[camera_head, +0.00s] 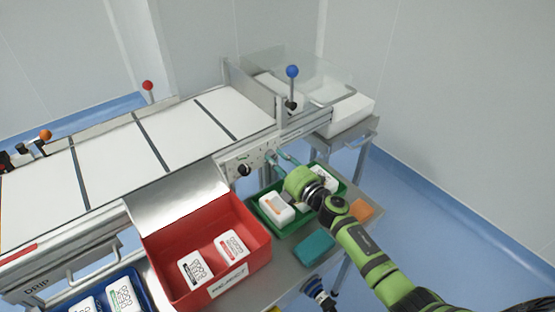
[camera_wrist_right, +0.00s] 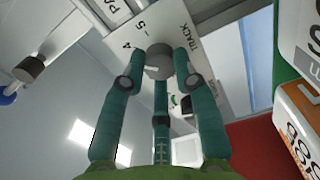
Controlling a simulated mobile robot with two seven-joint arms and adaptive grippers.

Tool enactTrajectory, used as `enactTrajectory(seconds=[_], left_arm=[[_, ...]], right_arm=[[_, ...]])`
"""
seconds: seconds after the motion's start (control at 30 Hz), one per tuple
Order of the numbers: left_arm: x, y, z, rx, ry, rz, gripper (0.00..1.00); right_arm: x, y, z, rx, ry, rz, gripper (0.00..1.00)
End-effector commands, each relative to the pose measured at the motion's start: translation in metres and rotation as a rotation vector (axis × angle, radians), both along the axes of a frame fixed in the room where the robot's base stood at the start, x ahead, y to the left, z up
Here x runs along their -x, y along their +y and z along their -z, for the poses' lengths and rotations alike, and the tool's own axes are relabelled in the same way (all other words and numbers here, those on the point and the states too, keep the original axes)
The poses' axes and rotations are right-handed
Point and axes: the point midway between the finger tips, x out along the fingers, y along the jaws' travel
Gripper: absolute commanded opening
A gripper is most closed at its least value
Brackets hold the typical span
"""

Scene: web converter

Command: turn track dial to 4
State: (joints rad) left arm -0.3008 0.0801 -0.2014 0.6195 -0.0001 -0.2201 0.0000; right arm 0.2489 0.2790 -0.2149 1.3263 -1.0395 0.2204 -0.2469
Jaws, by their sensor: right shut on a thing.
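The track dial (camera_wrist_right: 158,60) is a grey knob on a white panel with the printed word TRACK and the numbers 4 and 5 beside it. My right gripper (camera_wrist_right: 157,68) has its teal fingers shut on this dial, one on each side. I cannot tell exactly which number the dial points to. In the head view my right gripper (camera_head: 276,160) reaches the right part of the control panel (camera_head: 240,160), and its fingers hide the track dial there. My left gripper is not in view.
Another black knob (camera_head: 244,170) sits left on the panel. Below are a red bin (camera_head: 170,245) and a green tray (camera_head: 275,232) with labelled packs, close under my right arm. A blue-knobbed lever (camera_head: 292,72) stands above the panel. The floor at right is clear.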

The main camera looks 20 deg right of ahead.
Motion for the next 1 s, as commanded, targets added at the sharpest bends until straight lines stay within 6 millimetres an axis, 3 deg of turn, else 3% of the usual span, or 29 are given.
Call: enactTrajectory(seconds=[0.53,0.57,0.6,0.63,1.0], left_arm=[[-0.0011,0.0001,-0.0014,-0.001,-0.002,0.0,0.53],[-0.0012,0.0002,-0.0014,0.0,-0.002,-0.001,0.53],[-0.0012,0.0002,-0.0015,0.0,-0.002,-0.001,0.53],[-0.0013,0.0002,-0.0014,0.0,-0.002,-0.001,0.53],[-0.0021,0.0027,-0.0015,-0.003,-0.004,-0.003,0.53]], right_arm=[[0.0,-0.0004,0.0001,-0.029,0.011,0.001,0.0],[0.0,-0.0004,0.0001,-0.028,0.01,0.001,0.34],[0.0,-0.0004,0.0001,-0.028,0.01,0.001,0.5],[0.0,-0.0004,0.0002,-0.028,0.01,0.001,0.54],[0.0026,-0.0014,0.0008,-0.027,0.011,0.001,0.54]])
